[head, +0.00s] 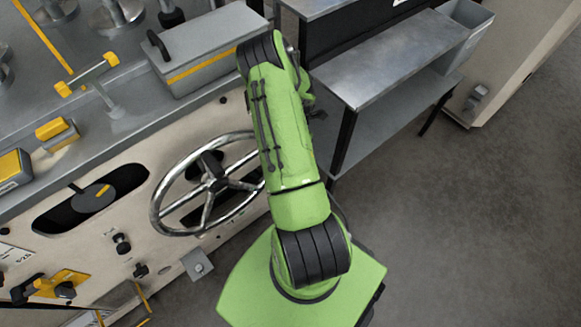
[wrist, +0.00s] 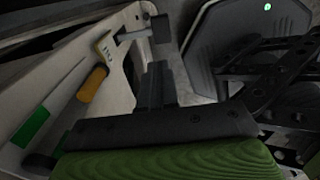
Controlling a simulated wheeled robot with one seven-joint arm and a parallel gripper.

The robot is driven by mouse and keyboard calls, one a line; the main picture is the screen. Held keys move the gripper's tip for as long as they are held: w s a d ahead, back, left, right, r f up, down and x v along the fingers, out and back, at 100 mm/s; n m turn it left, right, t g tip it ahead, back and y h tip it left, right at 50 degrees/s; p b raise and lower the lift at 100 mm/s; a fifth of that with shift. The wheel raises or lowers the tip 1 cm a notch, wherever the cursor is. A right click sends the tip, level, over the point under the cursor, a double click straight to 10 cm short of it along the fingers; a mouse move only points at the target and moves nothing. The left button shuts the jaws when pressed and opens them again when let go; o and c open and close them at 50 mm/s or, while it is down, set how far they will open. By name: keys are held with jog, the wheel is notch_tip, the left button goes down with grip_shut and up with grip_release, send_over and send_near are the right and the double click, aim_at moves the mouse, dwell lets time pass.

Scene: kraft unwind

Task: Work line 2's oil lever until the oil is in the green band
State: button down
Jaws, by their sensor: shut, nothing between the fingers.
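In the wrist view, a cream panel has a lever with a pale arm and a dark block-shaped end (wrist: 160,28). An amber cylinder (wrist: 92,84), apparently oil in a sight tube, sits on the panel, with a green band (wrist: 36,126) on a white strip further down-left. The amber ends short of the green. My gripper (wrist: 155,78) is shut and empty, its tips a little below the lever's end in the picture. In the head view my arm hides the gripper and lever.
In the head view, a spoked handwheel (head: 212,184) sticks out from the machine front left of my arm. A grey box (head: 208,58) stands on the machine top. A metal shelf table (head: 390,62) stands behind at right. The floor (head: 470,230) at right is clear.

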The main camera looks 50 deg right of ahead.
notch_tip(320, 180, down, 14)
jog(key=b, duration=0.5)
jog(key=shift+a, duration=0.2)
